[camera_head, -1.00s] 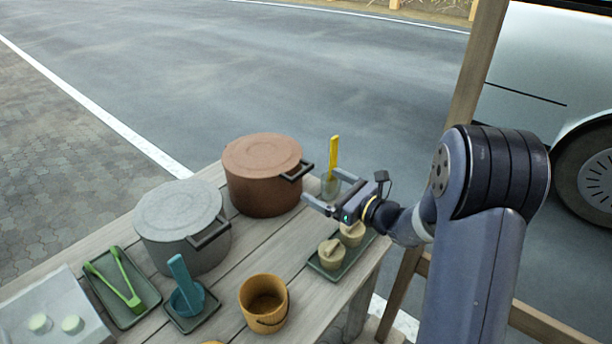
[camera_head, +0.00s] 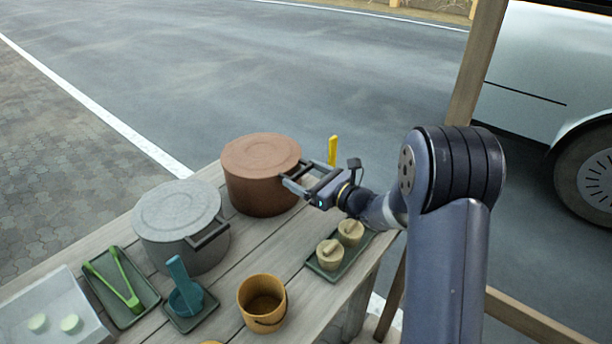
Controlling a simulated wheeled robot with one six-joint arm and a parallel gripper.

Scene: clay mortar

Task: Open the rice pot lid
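Two lidded pots stand on the wooden table: a brown pot (camera_head: 262,192) at the back and a grey pot (camera_head: 180,228) to its left and nearer. Which one is the rice pot cannot be told by sight. The brown lid (camera_head: 260,153) and the grey lid (camera_head: 177,208) are both seated. Each pot shows a dark bar handle on its right side. My gripper (camera_head: 297,174) is at the brown pot's handle, with its fingers apart on either side of it. Contact with the handle cannot be made out.
A yellow-handled utensil (camera_head: 333,150) stands behind my gripper. A tray with two small lidded cups (camera_head: 330,254) lies below it. An orange bucket (camera_head: 262,302), a teal ladle (camera_head: 185,292) and green tongs (camera_head: 122,285) are in front. The table's right edge is close.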

